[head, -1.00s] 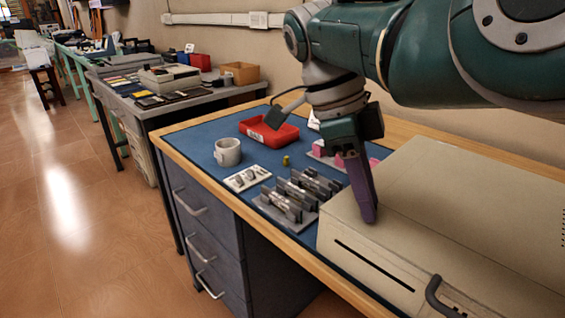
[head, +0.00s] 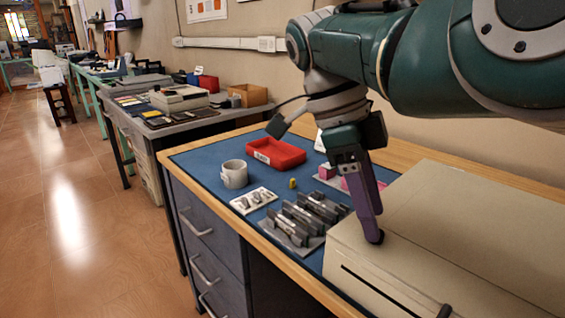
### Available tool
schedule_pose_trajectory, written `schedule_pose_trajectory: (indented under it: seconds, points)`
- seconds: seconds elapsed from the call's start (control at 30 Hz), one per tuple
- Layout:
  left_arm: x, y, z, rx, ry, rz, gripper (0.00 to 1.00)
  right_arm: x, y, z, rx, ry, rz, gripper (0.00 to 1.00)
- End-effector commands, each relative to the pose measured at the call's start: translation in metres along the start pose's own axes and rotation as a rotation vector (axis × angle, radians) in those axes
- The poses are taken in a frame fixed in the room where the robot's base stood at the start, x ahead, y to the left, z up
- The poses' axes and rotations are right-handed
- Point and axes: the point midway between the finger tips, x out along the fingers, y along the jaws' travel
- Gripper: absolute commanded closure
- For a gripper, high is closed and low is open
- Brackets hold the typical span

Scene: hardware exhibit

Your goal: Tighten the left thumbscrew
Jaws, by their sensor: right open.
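No thumbscrew can be made out in the head view. A beige metal case (head: 470,235) with a dark slot on its front face lies at the right of the workbench. My right gripper (head: 372,236) points down at the case's near left top edge, its purple fingers overlapping in this view. The fingertips appear over or close to the case top; whether they touch it I cannot tell. It is open, with nothing seen between the fingers. My left gripper is not in view.
On the blue mat (head: 205,172) stand a grey mug (head: 234,174), a red bin (head: 276,154), a small yellow-green piece (head: 292,183), a white card of parts (head: 253,200) and a rack of metal pieces (head: 305,222). Pink blocks (head: 352,184) lie behind the gripper. Floor at left is clear.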

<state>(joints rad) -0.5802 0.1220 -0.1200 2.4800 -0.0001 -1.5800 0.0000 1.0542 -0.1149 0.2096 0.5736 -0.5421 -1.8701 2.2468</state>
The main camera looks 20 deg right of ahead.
Motion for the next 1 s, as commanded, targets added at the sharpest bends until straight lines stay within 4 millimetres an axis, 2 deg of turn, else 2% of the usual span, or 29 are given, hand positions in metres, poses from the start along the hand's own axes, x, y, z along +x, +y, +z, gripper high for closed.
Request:
schedule_pose_trajectory:
  seconds: [0.1, 0.23, 0.53, 1.0]
  points:
    - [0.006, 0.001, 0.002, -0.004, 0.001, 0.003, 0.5, -0.029, -0.001, 0.001, 0.0, -0.004, -0.005, 0.44]
    - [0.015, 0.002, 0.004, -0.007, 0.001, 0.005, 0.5, -0.056, -0.001, 0.001, 0.001, -0.003, -0.004, 0.44]
    - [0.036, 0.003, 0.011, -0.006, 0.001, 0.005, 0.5, -0.072, 0.0, 0.001, 0.0, -0.001, -0.002, 0.44]
    - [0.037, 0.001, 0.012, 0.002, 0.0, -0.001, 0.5, -0.078, 0.001, -0.001, 0.001, -0.001, 0.0, 0.44]
